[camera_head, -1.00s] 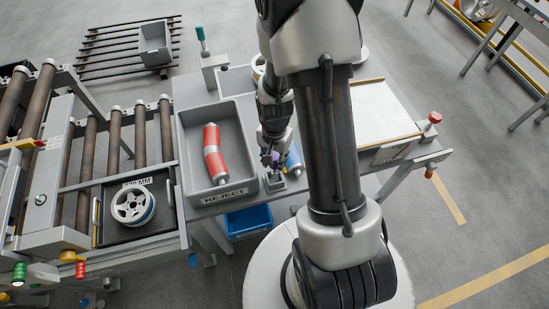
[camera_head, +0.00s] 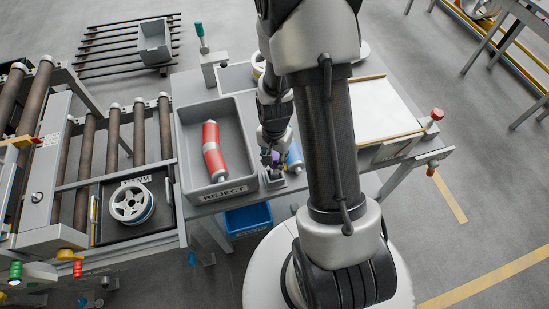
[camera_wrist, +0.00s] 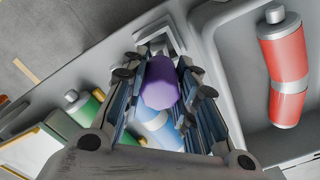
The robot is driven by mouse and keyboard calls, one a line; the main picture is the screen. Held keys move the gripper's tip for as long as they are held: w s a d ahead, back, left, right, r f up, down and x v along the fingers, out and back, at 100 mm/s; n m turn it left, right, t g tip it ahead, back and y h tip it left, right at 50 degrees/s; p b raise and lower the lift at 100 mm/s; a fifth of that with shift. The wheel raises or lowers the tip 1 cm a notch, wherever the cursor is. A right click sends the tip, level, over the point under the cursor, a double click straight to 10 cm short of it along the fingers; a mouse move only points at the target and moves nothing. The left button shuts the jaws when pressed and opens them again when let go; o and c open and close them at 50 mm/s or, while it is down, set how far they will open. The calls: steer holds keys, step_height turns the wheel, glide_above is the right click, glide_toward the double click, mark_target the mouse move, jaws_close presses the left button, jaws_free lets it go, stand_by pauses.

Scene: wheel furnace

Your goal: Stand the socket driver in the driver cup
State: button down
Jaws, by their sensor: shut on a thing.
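The socket driver shows as a purple handle (camera_wrist: 161,83) between the fingers of my gripper (camera_wrist: 165,98) in the wrist view. The gripper is shut on it, and the handle points toward the camera. In the head view the purple handle (camera_head: 275,158) is small beside my gripper (camera_head: 268,155). The driver cup, a grey square-rimmed holder (camera_wrist: 158,34), is just beyond the handle in the wrist view. In the head view the cup (camera_head: 274,181) stands by the reject tray's right corner, just below the gripper. The driver's lower end is hidden, so I cannot tell whether it is inside the cup.
The grey reject tray (camera_head: 243,130) holds a red cylinder (camera_head: 212,150) close to the gripper's left. A blue cylinder (camera_wrist: 155,128) lies under the fingers, with a green one (camera_wrist: 84,105) nearby. A white board (camera_head: 385,108) covers the table's right side.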

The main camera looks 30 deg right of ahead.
steer(key=shift+f+b, duration=1.1)
steer(key=shift+f, duration=0.2)
steer(key=c, duration=1.2)
jaws_free()
steer(key=shift+r, duration=0.1)
step_height(320, 180, up, 12)
steer(key=shift+f, duration=0.1)
steer(key=s+a+r+n+t, duration=0.1)
steer(key=s+a+r+n, duration=0.2)
steer(key=r, duration=0.3)
steer(key=s+a+r+n+t+b, duration=0.1)
steer(key=s+a+r+n+t, duration=0.1)
steer(key=s+a+r+n, duration=0.2)
steer(key=s+a+r+n+t, duration=0.1)
steer(key=s+a+r+n, duration=0.2)
steer(key=s+r, duration=0.3)
steer(key=shift+s+a+r+n+t, duration=0.2)
steer(key=shift+r+n, duration=0.2)
steer(key=shift+r, duration=0.25)
steer(key=shift+s+a+r+n+t, duration=0.15)
steer(key=shift+r+n, duration=0.25)
steer(key=shift+r, duration=0.2)
